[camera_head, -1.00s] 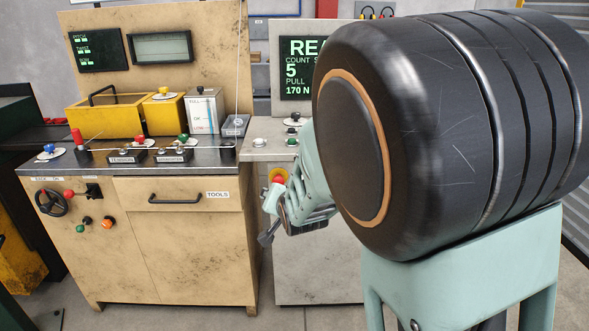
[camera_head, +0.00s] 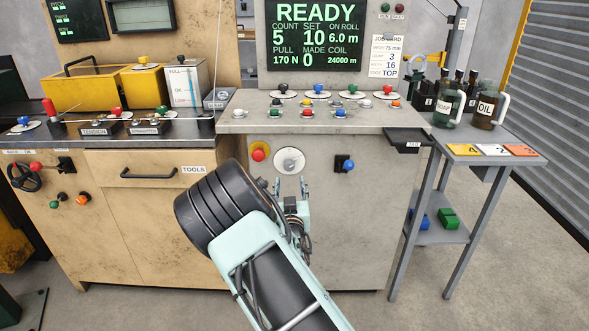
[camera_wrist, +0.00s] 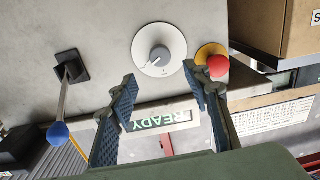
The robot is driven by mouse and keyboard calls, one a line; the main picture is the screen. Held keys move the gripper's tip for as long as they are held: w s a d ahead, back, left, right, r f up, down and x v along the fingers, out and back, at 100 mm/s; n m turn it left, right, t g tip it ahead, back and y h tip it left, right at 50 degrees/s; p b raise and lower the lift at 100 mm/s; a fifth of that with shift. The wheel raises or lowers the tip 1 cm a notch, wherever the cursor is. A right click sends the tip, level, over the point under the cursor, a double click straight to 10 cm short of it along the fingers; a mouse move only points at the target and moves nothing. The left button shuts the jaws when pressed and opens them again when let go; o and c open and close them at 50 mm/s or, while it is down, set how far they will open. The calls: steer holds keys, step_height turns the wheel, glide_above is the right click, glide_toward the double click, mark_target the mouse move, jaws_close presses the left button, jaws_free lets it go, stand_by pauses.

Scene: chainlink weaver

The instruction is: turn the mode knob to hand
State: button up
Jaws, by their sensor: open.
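A round white dial with a grey knob at its centre (camera_head: 289,160) is on the front of the grey cabinet, between a red button and a blue-handled lever. It looks like the mode knob; its markings are too small to read. It also shows in the wrist view (camera_wrist: 159,50), with a pointer mark on the knob. My gripper (camera_head: 291,184) is open and empty, just below the dial in the head view. In the wrist view the fingers (camera_wrist: 160,76) are spread apart, with the knob beyond their tips. They appear clear of it.
The red button on a yellow ring (camera_head: 259,152) is left of the dial. The blue-handled lever (camera_head: 347,164) is right of it. Several coloured knobs line the grey worktop (camera_head: 240,125) above. A side table (camera_head: 520,160) with bottles stands to the right.

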mark_target(289, 167)
steer(key=w, duration=0.5)
steer(key=w+b, duration=0.1)
steer(key=w, duration=0.4)
steer(key=shift+w+a, duration=0.2)
steer(key=shift+w, duration=0.05)
steer(key=c, duration=1.2)
